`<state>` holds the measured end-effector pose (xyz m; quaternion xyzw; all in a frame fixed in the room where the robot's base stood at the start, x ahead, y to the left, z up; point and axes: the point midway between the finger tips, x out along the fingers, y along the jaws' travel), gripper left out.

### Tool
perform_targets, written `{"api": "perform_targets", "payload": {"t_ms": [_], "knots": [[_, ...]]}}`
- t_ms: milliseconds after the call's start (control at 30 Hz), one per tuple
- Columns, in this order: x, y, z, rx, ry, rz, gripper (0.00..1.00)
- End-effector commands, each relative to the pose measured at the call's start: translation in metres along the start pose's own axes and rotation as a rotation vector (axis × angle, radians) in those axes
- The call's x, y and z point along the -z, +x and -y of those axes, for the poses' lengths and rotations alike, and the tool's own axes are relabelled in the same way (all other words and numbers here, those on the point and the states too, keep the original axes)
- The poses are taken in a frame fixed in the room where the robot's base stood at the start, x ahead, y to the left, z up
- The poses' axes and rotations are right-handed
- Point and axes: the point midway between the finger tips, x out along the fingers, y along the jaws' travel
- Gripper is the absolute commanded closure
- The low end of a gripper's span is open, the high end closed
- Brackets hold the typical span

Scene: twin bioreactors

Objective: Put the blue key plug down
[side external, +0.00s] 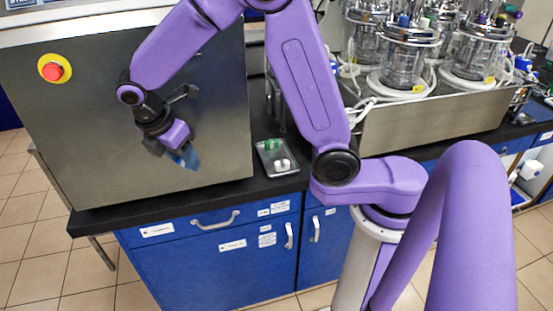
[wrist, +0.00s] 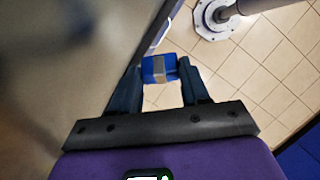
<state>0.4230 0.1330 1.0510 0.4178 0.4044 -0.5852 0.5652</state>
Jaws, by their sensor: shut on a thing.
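The blue key plug (wrist: 160,68) is a small blue block with a greyish band, between my fingertips in the wrist view. My gripper (wrist: 160,80) is shut on it. In the side external view my gripper (side external: 189,160) hangs in front of the steel cabinet, left of the small tray and apart from it. There the plug is hard to tell from the bluish fingers. The metal tray (side external: 264,164) lies on the black bench top and holds a green plug (side external: 272,145) and a white plug (side external: 282,164).
The large steel cabinet (side external: 60,130) with a red stop button (side external: 54,69) stands close behind my gripper. Glass bioreactor vessels (side external: 403,66) stand in a steel trough (side external: 430,130) at the right. The black bench edge (side external: 150,213) runs below, with blue drawers under it.

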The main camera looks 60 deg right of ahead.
Motion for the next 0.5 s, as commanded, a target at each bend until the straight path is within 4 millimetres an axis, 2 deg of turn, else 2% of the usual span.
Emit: {"api": "perform_targets", "payload": {"t_ms": [100,200,500], "knots": [[-0.009,0.016,0.012,0.054,0.180,-0.060,0.97],[-0.015,0.026,0.021,0.081,0.285,-0.097,0.97],[-0.034,0.049,0.043,0.122,0.516,-0.178,0.97]]}}
